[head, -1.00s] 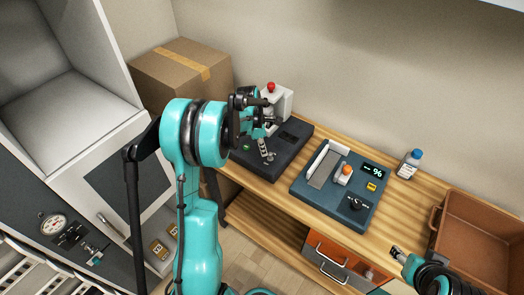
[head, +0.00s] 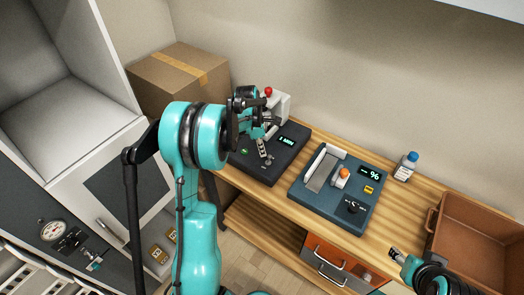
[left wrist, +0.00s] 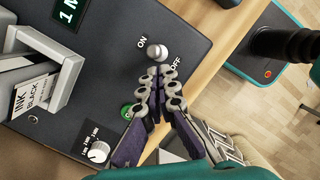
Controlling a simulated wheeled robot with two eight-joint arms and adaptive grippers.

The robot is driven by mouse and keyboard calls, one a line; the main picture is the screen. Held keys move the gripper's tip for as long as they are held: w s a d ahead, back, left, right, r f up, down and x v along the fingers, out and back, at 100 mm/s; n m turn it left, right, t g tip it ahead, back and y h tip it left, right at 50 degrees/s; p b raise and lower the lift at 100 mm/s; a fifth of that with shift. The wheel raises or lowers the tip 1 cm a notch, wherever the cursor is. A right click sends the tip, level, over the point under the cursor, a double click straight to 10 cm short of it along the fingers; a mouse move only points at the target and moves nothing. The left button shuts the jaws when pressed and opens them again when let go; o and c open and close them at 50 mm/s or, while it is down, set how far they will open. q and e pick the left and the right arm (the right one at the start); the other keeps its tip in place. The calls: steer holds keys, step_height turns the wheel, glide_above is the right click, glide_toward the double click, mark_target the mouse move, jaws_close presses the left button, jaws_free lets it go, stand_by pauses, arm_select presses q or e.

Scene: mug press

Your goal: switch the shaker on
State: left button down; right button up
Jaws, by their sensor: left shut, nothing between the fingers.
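The shaker (head: 278,172) is a dark box on the wooden bench in the head view, with a white clamp part and a red knob at its back. Its display (head: 287,141) is lit with green digits. In the left wrist view the shaker (left wrist: 190,30) shows a silver toggle (left wrist: 157,52) between the words ON and OFF. My left gripper (left wrist: 161,70) is shut and empty, its tips at the toggle; I cannot tell if they touch it. It shows over the shaker in the head view (head: 267,158). My right gripper (head: 395,253) is low at the right, away from the shaker.
A blue press (head: 335,205) stands right of the shaker, then a bottle (head: 406,167) and a brown tray (head: 436,222). A cardboard box (head: 175,85) stands behind left.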

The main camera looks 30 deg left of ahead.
arm_select(q)
steer(key=shift+s+a+r, duration=0.1)
steer(key=shift+s+a, duration=0.05)
steer(key=shift+a, duration=0.15)
steer(key=shift+s+a+r, duration=0.15)
steer(key=shift+s+a, duration=0.25)
steer(key=shift+a, duration=0.15)
steer(key=shift+s+a+r, duration=0.15)
steer(key=shift+s+a, duration=0.25)
steer(key=shift+a, duration=0.1)
step_height(320, 180, up, 10)
steer(key=w+a+p, duration=0.1)
steer(key=a+p, duration=0.1)
steer(key=p, duration=0.1)
steer(key=shift+f, duration=0.1)
